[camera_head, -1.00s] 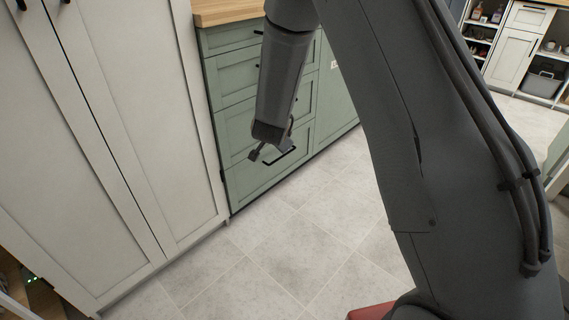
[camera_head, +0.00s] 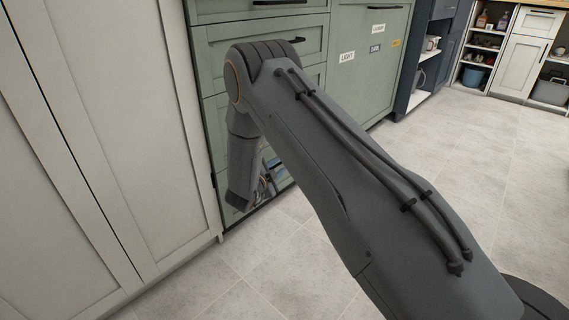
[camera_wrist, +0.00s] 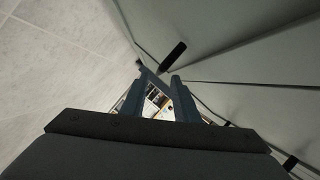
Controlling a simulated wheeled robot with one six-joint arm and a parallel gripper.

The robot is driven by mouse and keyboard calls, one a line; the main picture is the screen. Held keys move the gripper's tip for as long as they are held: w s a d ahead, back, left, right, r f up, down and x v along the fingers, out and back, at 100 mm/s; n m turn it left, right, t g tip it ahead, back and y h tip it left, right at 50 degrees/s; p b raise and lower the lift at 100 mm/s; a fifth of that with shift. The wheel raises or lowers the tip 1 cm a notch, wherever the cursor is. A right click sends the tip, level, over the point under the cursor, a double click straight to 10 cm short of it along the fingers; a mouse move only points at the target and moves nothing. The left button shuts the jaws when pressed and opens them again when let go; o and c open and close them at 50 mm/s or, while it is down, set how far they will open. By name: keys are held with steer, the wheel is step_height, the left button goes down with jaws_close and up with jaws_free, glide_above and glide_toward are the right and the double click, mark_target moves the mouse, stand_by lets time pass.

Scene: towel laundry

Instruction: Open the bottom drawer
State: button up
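The bottom drawer (camera_head: 230,214) is the lowest front of the green cabinet. My arm hides most of it in the head view, and I cannot see its handle there. My gripper (camera_head: 266,190) is low in front of this drawer, partly hidden by its own wrist. In the wrist view, the two fingers of my gripper (camera_wrist: 158,82) stand apart with a gap between them. A black bar handle (camera_wrist: 173,56) lies just beyond the fingertips, against a grey-green front. I cannot tell whether the fingers touch it. The drawer looks shut, as far as it shows.
Tall white cabinet doors (camera_head: 100,130) stand close on the left. More green drawers (camera_head: 270,48) are above, and a green panel with labels (camera_head: 372,60) is to the right. Pale tiled floor (camera_head: 470,170) is open to the right.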

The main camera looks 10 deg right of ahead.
steer(key=b+x, duration=0.3)
steer(key=x, duration=0.4)
steer(key=shift+d, duration=0.25)
jaws_close()
